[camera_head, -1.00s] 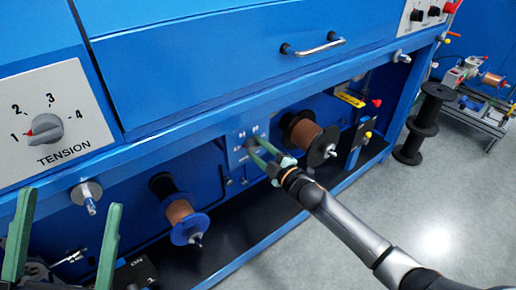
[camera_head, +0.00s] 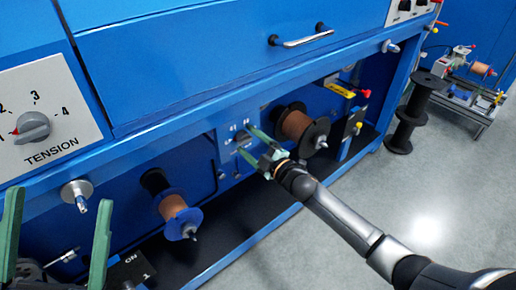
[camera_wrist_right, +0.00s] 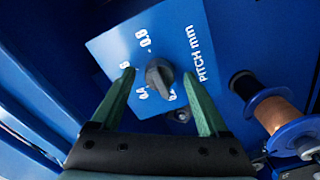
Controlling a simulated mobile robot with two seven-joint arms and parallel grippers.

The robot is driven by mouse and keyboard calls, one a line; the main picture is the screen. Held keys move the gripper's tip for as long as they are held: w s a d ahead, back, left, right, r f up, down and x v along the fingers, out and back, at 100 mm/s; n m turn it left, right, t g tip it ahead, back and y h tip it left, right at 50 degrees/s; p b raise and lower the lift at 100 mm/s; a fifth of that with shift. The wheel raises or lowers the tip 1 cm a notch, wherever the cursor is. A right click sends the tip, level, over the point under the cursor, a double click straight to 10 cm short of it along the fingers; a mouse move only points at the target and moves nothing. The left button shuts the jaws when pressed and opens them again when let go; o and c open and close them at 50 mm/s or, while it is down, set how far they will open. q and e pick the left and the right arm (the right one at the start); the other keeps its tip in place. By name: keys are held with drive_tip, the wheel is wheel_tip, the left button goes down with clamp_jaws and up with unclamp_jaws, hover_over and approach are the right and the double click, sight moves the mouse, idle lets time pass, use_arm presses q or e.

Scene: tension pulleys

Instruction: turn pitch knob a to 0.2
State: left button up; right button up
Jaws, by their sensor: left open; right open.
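The grey pitch knob (camera_wrist_right: 157,74) sits on a light-blue plate marked "PITCH mm" (camera_wrist_right: 187,45), with white numbers around it. Its narrow grip runs from upper left to lower right in the wrist view; its lower end lies near a partly hidden number. Which end is the pointer I cannot tell. My right gripper (camera_wrist_right: 158,72) is open, with one green finger on each side of the knob; contact is not clear. In the head view the right gripper (camera_head: 246,139) reaches this small plate and largely covers the knob. My left gripper (camera_head: 60,200) is open and empty at lower left.
A tension dial (camera_head: 33,126) is on the upper left panel. A copper spool (camera_head: 297,126) stands close right of the right gripper, and another copper spool (camera_head: 174,207) is to its left. The cabinet's blue front rail (camera_head: 150,140) runs above the recess.

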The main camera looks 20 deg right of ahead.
use_arm(q)
drive_tip(key=shift+w+a+f+n+y+p, duration=0.1)
drive_tip(key=shift+w+f+n+y+p, duration=0.1)
drive_tip(key=shift+w+n+y+p, duration=0.4)
drive_tip(key=shift+w+a+f+n+y+p, duration=0.2)
drive_tip(key=shift+w+y+p, duration=0.25)
drive_tip(key=shift+y, duration=0.3)
drive_tip(key=shift+w+a+f+n+y+p, duration=0.1)
drive_tip(key=shift+w+f+n+y+p, duration=0.15)
drive_tip(key=shift+w+n+y+p, duration=0.35)
use_arm(e)
drive_tip(key=v, duration=1.2)
drive_tip(key=shift+s, duration=0.15)
use_arm(q)
drive_tip(key=shift+s, duration=0.1)
